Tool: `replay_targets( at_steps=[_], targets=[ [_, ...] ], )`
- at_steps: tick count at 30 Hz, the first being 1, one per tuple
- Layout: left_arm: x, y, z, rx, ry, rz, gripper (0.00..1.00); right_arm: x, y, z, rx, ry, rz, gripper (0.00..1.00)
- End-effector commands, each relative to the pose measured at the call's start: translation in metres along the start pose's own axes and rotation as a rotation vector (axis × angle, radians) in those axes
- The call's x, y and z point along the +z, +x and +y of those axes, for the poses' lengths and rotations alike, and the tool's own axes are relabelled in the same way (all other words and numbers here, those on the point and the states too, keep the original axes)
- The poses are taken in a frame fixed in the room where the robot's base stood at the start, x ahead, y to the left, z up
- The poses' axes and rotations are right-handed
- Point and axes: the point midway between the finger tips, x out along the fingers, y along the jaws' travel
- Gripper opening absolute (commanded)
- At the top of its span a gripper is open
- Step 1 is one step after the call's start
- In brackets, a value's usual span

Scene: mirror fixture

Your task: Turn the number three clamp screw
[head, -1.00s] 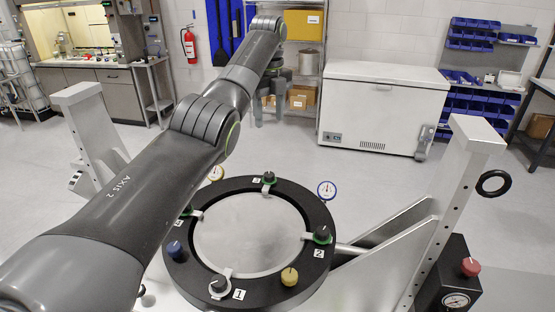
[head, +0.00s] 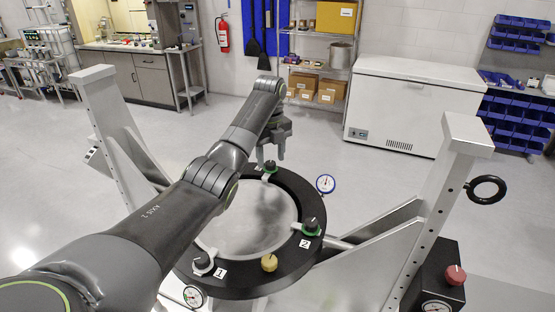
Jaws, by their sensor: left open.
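The black ring fixture (head: 312,262) holds a round mirror (head: 258,228). A dark clamp screw with a green base (head: 270,168) sits at the ring's far side; the small label beside it is too small to read. The clamp screw marked 2 (head: 311,226) is at the right, and the one marked 1 (head: 203,263) at the near left. My left gripper (head: 271,159) is open, fingers pointing down, just over the far clamp screw. Whether the fingers touch it I cannot tell. My left arm covers the ring's left side. My right gripper is not in view.
Pale uprights flank the fixture, the right one (head: 440,200) carrying a black handwheel (head: 487,189). A white chest freezer (head: 410,105) stands behind.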

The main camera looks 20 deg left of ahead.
Motion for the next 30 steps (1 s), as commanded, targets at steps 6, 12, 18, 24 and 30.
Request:
replay_targets(
  at_steps=[6,12,18,24,30],
  targets=[
    [0.003,0.013,0.004,0.000,0.004,-0.001,0.50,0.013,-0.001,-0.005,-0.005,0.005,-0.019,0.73],
    [0.004,0.014,0.004,0.000,0.004,-0.001,0.50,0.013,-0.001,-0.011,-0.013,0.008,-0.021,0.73],
    [0.003,0.014,0.004,0.000,0.004,-0.001,0.31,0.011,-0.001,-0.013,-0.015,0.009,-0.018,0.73],
    [0.003,0.013,0.004,0.000,0.004,0.000,0.06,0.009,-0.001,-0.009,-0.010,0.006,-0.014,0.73],
    [0.003,0.013,0.004,-0.001,-0.009,0.001,0.06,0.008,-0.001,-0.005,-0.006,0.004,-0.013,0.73]
  ],
)
